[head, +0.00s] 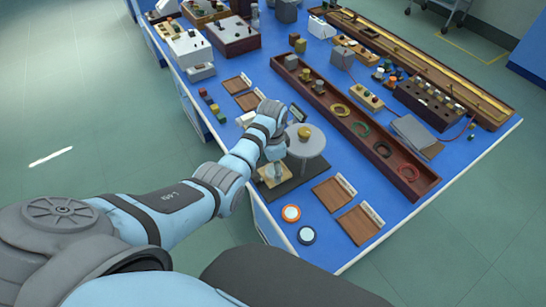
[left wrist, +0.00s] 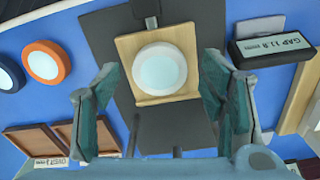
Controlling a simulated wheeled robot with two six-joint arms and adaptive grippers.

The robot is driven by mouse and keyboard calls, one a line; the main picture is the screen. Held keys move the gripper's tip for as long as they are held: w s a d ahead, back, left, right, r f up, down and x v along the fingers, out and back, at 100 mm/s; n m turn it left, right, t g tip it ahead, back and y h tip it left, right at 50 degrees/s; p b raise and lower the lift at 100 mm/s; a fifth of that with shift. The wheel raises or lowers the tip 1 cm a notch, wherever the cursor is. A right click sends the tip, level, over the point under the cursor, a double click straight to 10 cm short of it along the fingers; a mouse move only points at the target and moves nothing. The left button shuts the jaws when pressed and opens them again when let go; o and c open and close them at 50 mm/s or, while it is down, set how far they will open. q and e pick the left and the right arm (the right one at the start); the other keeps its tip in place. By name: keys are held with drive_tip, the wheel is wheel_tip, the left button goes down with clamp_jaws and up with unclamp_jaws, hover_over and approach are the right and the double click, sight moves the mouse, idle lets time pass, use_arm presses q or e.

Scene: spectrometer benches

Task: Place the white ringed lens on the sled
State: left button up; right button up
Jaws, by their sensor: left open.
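The white ringed lens (left wrist: 160,70) has a pale blue face and a broad white rim. It lies on a square light-wood plate (left wrist: 128,52), which appears to be the sled, on a dark track (left wrist: 100,28). In the head view the wood plate (head: 266,183) shows partly under my left gripper (head: 273,168). In the left wrist view my left gripper (left wrist: 159,72) is open, its two teal-padded fingers apart on either side of the plate, nothing between them gripped. The lens appears clear of both fingers. My right gripper is not in view.
Orange-ringed (left wrist: 43,62) and dark-ringed lenses lie beside the track. A dark readout box (left wrist: 270,44) stands at its other side. A round grey disc (head: 312,149) with a brass-coloured piece is close to my left gripper. Wooden trays (head: 358,226) and a long parts box (head: 350,130) lie further right.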

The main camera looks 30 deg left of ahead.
sight(272, 171)
use_arm(q)
wheel_tip(272, 171, up, 11)
drive_tip(key=p, duration=0.2)
drive_tip(key=shift+r, duration=0.15)
